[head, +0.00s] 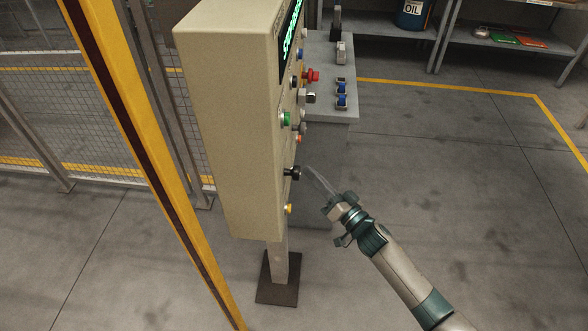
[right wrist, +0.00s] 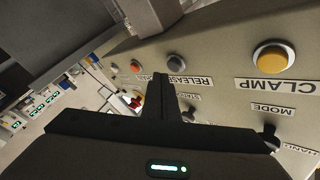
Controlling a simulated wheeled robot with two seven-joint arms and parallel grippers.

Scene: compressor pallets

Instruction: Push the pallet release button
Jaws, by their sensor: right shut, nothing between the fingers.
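The release button (right wrist: 176,62) is a round grey button above the RELEASE label (right wrist: 190,79) in the right wrist view. In the head view I cannot pick it out for sure. My right gripper (head: 308,172) is shut and empty, in front of the lower part of the beige control panel (head: 225,110). In the right wrist view its closed fingers (right wrist: 161,90) end just below and left of the grey button. I cannot tell whether they touch the panel. My left gripper is not in view.
The yellow CLAMP button (right wrist: 272,58) and black MODE knob (right wrist: 270,135) are nearby. A black knob (head: 293,172) sticks out near my fingertips. A grey cabinet (head: 330,75) with a red button stands behind. A yellow post (head: 150,165) is left; floor on the right is clear.

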